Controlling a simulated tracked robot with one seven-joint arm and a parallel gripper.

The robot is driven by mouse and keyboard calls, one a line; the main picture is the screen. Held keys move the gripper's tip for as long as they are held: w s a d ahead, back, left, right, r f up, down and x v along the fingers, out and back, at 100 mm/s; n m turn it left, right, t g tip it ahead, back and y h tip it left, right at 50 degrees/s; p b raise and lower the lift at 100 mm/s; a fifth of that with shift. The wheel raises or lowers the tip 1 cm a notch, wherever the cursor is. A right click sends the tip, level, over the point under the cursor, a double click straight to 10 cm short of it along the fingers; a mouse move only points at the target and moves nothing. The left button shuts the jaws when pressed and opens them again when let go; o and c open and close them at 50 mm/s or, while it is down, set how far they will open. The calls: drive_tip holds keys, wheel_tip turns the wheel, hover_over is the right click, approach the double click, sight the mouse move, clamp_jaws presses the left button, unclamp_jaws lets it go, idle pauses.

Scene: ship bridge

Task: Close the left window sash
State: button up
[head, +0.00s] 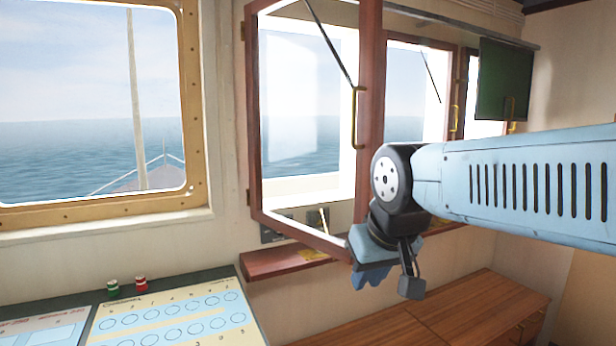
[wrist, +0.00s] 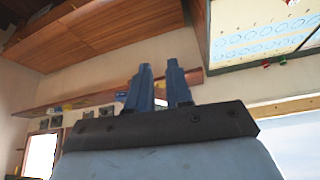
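The left window sash (head: 369,60) is a red-brown wooden frame with glass, hinged at its left side. It stands swung open into the room, with a dark stay arm at its top. Its brass handle (head: 358,117) is on the right stile. My gripper (head: 374,272) is low, in front of the sash's lower right corner and below the handle. I cannot tell whether it touches the frame. In the wrist view two blue fingers (wrist: 159,72) stand a little apart with nothing seen between them. The sash is not clearly visible there.
A control console (head: 170,318) with green and red knobs stands at lower left. A red-brown ledge (head: 285,262) runs under the window. Wooden cabinets (head: 440,318) are at lower right. Another sash with a brass handle (head: 454,118) and a dark screen (head: 504,80) are further right.

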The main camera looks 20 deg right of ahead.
sight(331, 239)
drive_tip(key=shift+w+r, duration=0.2)
drive_tip(key=shift+w, duration=0.05)
drive_tip(key=shift+c, duration=0.7)
drive_tip(key=w+r+m, duration=0.1)
drive_tip(key=w+m, duration=0.1)
drive_tip(key=w+a+r+m+g+h, duration=0.1)
drive_tip(key=w+m, duration=0.1)
drive_tip(key=w, duration=0.1)
drive_tip(key=w+r+m+g, duration=0.1)
drive_tip(key=w, duration=0.2)
drive_tip(key=shift+a+r+m+h, duration=0.2)
drive_tip(key=shift+a+m+h, duration=0.05)
drive_tip(key=shift+m+h, duration=0.15)
clamp_jaws()
drive_tip(key=w+a+r+m+g+h, duration=0.1)
drive_tip(key=w+a+m+g+h, duration=0.15)
drive_tip(key=w+m, duration=0.65)
drive_tip(key=w+d+f, duration=0.1)
drive_tip(key=f, duration=0.2)
drive_tip(key=w+d+f+n, duration=0.1)
drive_tip(key=w+d+f, duration=0.1)
drive_tip(key=f, duration=0.1)
drive_tip(key=w+d+f+n+t, duration=0.1)
drive_tip(key=w+d+f, duration=0.1)
drive_tip(key=f, duration=0.1)
drive_tip(key=shift+w+d, duration=0.3)
drive_tip(key=shift+d, duration=0.45)
